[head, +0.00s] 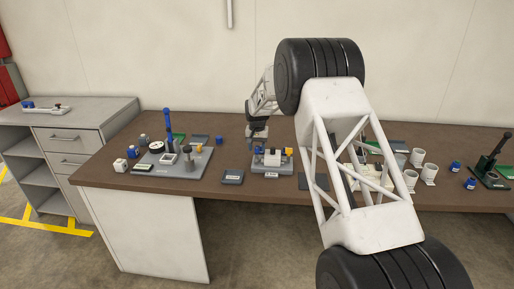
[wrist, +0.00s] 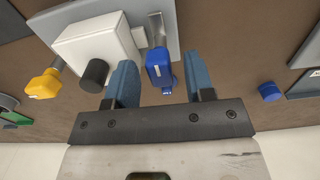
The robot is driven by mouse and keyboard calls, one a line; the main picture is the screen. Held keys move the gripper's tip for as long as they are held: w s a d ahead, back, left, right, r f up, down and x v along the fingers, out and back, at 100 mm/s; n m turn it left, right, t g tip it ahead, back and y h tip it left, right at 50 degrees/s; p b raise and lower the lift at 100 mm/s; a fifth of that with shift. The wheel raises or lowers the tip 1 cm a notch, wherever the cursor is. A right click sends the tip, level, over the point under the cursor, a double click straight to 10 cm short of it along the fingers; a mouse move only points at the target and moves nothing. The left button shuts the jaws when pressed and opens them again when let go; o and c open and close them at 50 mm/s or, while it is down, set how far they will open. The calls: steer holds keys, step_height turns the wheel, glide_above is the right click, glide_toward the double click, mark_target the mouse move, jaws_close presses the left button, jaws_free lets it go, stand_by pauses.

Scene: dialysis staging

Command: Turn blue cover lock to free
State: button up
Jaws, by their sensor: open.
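The blue cover lock (wrist: 160,68) is a blue handle on a grey metal stem, in the upper middle of the wrist view. It sits beside a white box (wrist: 95,48) with a black knob (wrist: 95,75), on a grey base plate (wrist: 112,10). My gripper (wrist: 159,60) is open, with one blue finger on each side of the blue handle. Gaps show between handle and fingers, and I see no grip on it. In the head view my gripper (head: 257,136) is over the small device (head: 272,158), where the lock is too small to make out.
A yellow knob (wrist: 44,84) sticks out left of the white box. A small blue cap (wrist: 269,91) lies on the brown table to the right. In the head view a dark grey block (head: 232,177) and a larger equipment board (head: 150,172) stand left of the device.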

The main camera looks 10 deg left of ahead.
mark_target(258, 148)
steer(key=shift+r, duration=3.9)
steer(key=shift+s+d+r, duration=0.25)
steer(key=shift+d+r, duration=0.05)
steer(key=shift+r, duration=0.1)
steer(key=s+d+r, duration=0.6)
steer(key=s+r, duration=0.1)
steer(key=s, duration=0.3)
steer(key=s+d+r+t, duration=0.1)
steer(key=s+d+r, duration=0.5)
steer(key=s, duration=0.4)
steer(key=s+d+r, duration=0.7)
steer(key=s, duration=0.3)
steer(key=s+d+f, duration=0.2)
steer(key=s+d, duration=0.1)
steer(key=s, duration=0.9)
steer(key=s+d+f+t, duration=0.1)
steer(key=s+d+f, duration=0.1)
steer(key=s, duration=1.1)
steer(key=s+d+f, duration=0.2)
steer(key=s+d, duration=0.2)
steer(key=s, duration=0.9)
steer(key=shift+d+t, duration=0.25)
steer(key=shift+t, duration=0.05)
